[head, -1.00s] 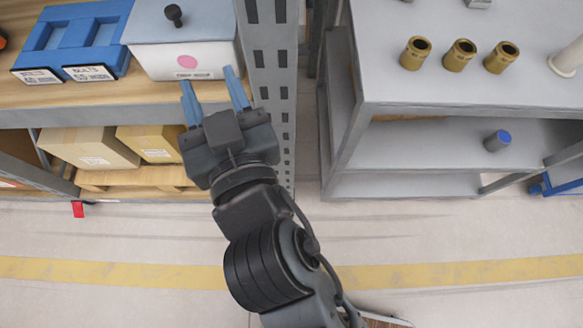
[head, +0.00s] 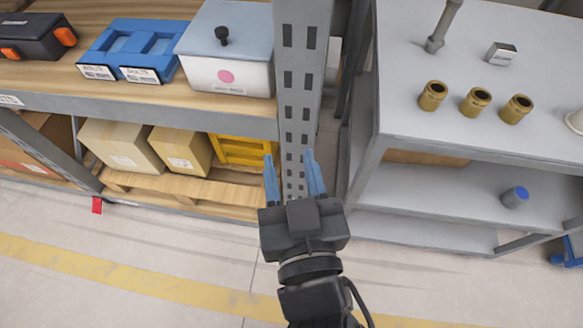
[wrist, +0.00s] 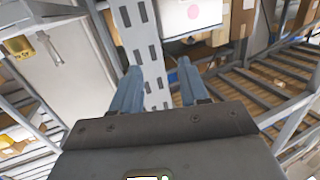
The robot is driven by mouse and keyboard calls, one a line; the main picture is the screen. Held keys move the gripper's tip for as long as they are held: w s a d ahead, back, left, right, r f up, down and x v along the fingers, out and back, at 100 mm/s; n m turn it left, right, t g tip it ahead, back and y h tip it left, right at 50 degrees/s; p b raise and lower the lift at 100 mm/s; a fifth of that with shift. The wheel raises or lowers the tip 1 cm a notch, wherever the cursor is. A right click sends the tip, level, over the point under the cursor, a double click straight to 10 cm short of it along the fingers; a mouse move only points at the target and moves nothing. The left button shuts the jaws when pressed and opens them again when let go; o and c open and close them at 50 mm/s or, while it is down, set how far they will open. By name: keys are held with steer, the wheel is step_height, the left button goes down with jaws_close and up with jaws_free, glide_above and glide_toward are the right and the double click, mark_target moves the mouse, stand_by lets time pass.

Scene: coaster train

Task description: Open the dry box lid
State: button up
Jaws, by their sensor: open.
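The dry box is the white box (head: 228,78) with a pale blue-grey lid (head: 232,27), on the wooden shelf at the upper left in the head view. The lid lies closed on the box and has a black knob (head: 221,36) on top. A pink round mark is on the front. My gripper (head: 291,165) is open and empty, in front of the upright post, below and to the right of the box. In the wrist view the fingers (wrist: 162,90) point toward the post, and part of the box front (wrist: 195,15) shows beyond them.
Blue bins (head: 128,50) and a black case (head: 36,36) stand left of the box. The perforated grey post (head: 300,65) rises right beside it. Cardboard boxes (head: 125,147) and a yellow crate (head: 240,149) sit below. A grey table (head: 450,110) with brass fittings stands to the right.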

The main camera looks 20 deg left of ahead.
stand_by(0.4)
steer(key=s+d+f+m+h, duration=0.1)
steer(key=s+d+f+h, duration=0.2)
steer(key=d, duration=0.6)
steer(key=s+d+f+m+h, duration=0.1)
steer(key=s+d+f+m, duration=0.15)
steer(key=s+d, duration=0.45)
steer(key=s+d+r+m+h, duration=0.1)
steer(key=s+d+h, duration=0.1)
steer(key=s+d, duration=0.3)
steer(key=s+d+r+m+h, duration=0.1)
steer(key=s+d+r+h, duration=0.1)
steer(key=s+d, duration=0.4)
steer(key=d+h, duration=0.1)
steer(key=d, duration=0.2)
steer(key=shift+s+d+r+m, duration=0.15)
steer(key=shift+d+r+m, duration=0.1)
steer(key=shift+d+m, duration=0.1)
